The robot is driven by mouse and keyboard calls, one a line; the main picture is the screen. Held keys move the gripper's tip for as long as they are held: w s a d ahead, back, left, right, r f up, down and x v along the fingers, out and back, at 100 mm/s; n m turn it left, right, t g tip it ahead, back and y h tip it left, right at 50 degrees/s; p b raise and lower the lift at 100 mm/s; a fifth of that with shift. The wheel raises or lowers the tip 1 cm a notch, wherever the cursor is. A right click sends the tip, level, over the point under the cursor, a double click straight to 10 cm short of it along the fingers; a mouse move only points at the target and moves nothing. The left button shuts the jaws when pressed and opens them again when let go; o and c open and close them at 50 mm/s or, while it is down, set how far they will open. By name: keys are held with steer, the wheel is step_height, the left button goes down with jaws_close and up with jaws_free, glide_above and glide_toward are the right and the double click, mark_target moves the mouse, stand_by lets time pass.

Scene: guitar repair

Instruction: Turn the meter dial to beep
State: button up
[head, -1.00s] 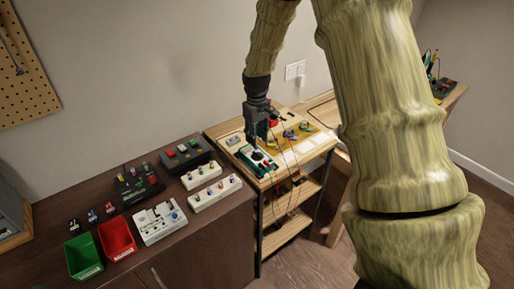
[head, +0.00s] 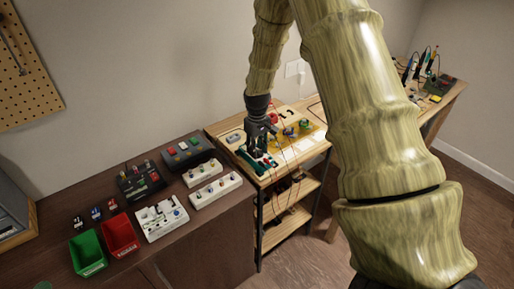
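The meter (head: 258,164) is a teal-green device with a dark face, lying on top of the small wooden shelf cart (head: 285,168). My gripper (head: 259,146) points down right over the meter and covers much of it. The dial is hidden behind the fingers, so I cannot tell its setting or whether the fingers touch it. The fingers are too small and dark to tell how far apart they are.
Yellow and blue-green small parts (head: 290,132) and thin red and black wires lie on the cart beside the meter. A dark cabinet at left holds a green bin (head: 88,254), a red bin (head: 119,236), and several pedal-like boxes. A workbench with tools (head: 430,85) stands at back right.

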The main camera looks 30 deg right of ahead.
jaws_close()
steer(key=shift+n, duration=0.3)
steer(key=n, duration=0.6)
steer(key=shift+n, duration=0.3)
steer(key=n+p, duration=0.1)
steer(key=n, duration=0.5)
steer(key=shift+s, duration=0.1)
steer(key=shift+n, duration=0.4)
